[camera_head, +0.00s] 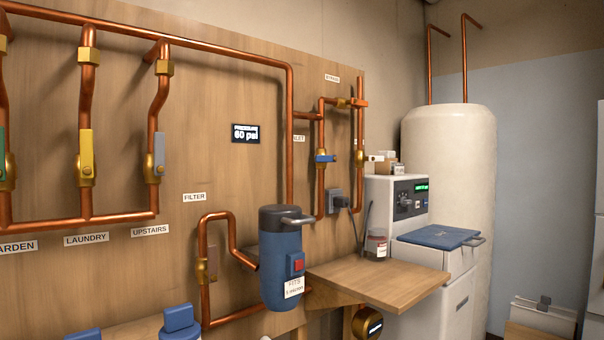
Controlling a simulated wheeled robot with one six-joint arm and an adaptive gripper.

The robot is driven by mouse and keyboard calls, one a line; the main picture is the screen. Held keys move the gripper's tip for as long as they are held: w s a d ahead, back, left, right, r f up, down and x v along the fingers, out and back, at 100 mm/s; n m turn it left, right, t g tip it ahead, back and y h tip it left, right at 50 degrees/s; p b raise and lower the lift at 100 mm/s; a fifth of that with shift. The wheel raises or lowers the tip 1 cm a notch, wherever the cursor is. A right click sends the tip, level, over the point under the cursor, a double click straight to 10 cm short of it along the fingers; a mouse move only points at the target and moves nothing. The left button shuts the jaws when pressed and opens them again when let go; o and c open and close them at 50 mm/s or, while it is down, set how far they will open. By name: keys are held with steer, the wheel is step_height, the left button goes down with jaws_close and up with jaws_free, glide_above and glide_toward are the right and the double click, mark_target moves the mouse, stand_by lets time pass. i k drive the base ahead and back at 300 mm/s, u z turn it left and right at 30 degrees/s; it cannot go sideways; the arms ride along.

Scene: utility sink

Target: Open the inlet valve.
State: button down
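A partly hidden label (298,138) appears to read INLET. Beside it, a brass valve with a blue lever (323,157) sits on a vertical copper pipe. The lever points sideways, across the pipe. To its right, another brass valve with a pale lever (374,158) sits on a parallel pipe, its lever also sideways. A small partly hidden label (358,139) is near that one. Above, a valve with an orange lever (358,104) joins the two pipes near a small label (332,78). My gripper is not in view.
A blue filter housing (276,256) and a wooden shelf (378,282) with a jar (376,244) stand in front of and below the valves. A softener cabinet (410,250) and tall tank (462,150) are right. Several levered valves (86,152) are left.

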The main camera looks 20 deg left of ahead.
mark_target(318, 157)
steer(key=u, duration=0.85)
steer(key=i, duration=0.85)
steer(key=u, duration=0.45)
